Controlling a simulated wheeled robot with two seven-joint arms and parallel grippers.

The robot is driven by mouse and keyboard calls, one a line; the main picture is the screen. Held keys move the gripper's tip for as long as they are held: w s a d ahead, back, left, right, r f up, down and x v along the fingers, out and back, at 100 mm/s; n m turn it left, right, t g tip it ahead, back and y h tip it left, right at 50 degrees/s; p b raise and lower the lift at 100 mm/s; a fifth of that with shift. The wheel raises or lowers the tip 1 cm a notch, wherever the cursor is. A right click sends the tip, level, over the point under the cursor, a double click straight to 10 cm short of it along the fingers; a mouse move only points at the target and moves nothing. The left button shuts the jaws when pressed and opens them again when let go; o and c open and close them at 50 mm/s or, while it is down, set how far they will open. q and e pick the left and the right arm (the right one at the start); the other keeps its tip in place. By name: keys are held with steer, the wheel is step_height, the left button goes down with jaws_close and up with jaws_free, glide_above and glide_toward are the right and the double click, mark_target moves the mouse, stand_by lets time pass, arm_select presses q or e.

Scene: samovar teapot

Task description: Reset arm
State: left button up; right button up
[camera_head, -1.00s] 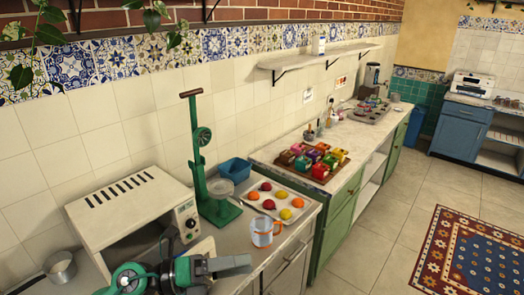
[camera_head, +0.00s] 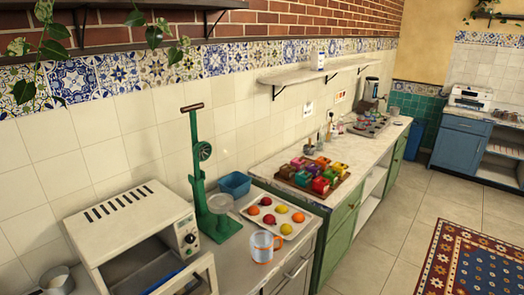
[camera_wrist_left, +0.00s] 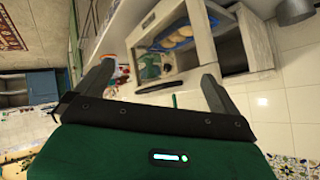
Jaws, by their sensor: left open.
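My left gripper (camera_wrist_left: 157,70) shows in the left wrist view, with its two dark fingers spread wide apart and nothing between them. Neither gripper shows in the head view, and my right gripper is in no view. A cream toaster oven (camera_head: 130,235) with an open front stands at the lower left of the head view. It also shows in the left wrist view (camera_wrist_left: 195,20), turned over, beyond the fingers and apart from them. Round tan items (camera_wrist_left: 178,43) and a green patterned thing (camera_wrist_left: 148,66) show at the oven there.
A green press (camera_head: 200,190), a clear mug with orange trim (camera_head: 263,247), a blue bin (camera_head: 235,184) and a tray of colored balls (camera_head: 247,211) stand right of the oven. A metal pot (camera_head: 57,280) is left of it.

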arm_select(q)
steer(key=s+d+f+n+g+h, duration=0.1)
steer(key=s+f+g, duration=0.25)
steer(key=s, duration=0.35)
steer(key=s+f+n+g, duration=0.1)
steer(key=s+f+g, duration=0.25)
steer(key=s, duration=0.35)
step_height(320, 180, down, 37)
steer(key=g+b, duration=0.1)
steer(key=b, duration=0.5)
steer(key=s+a+f+b, duration=0.1)
steer(key=s+f+b, duration=0.1)
steer(key=s+f, duration=0.7)
steer(key=s+a+f+g+b, duration=0.1)
steer(key=s+a+f+b, duration=0.1)
steer(key=s+f, duration=0.8)
step_height(320, 180, down, 5)
steer(key=shift+r+m, duration=0.2)
steer(key=shift+m, duration=0.2)
steer(key=shift+c, duration=0.4)
